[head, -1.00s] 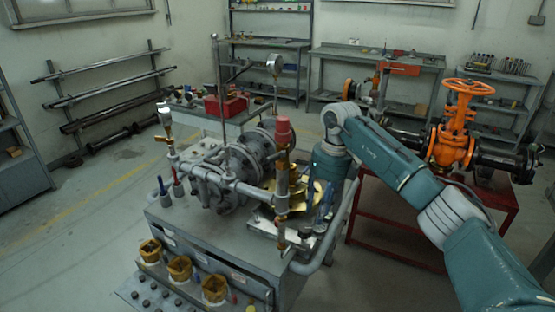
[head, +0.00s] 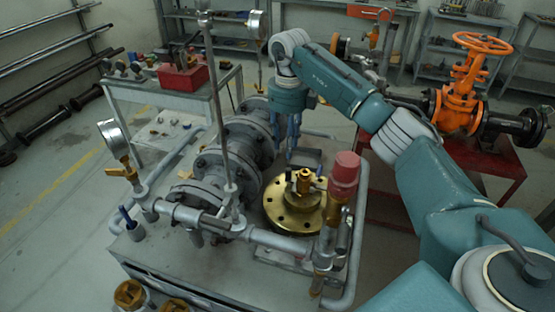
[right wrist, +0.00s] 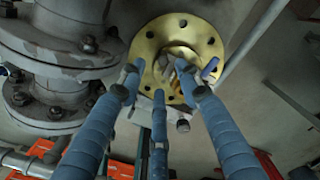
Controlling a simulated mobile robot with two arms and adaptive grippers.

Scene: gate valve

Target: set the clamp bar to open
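A brass flange (head: 282,213) lies flat on the bench, with a small brass fitting (head: 304,181) standing at its centre. The flange (right wrist: 150,50) also shows in the right wrist view, with a short grey bar (right wrist: 210,68) beside its centre. I cannot tell for sure which part is the clamp bar. My right gripper (head: 293,148) points down above and behind the flange. In the right wrist view its three blue fingers (right wrist: 158,80) are spread, with their tips in front of the flange. I see nothing held between them. My left gripper is not in view.
Grey flanged pipework (head: 230,150) stands left of the brass flange. A red-capped upright (head: 345,172) stands close in front on the right. A pressure gauge (head: 112,136) rises at the left. An orange gate valve (head: 463,88) sits on a red stand behind.

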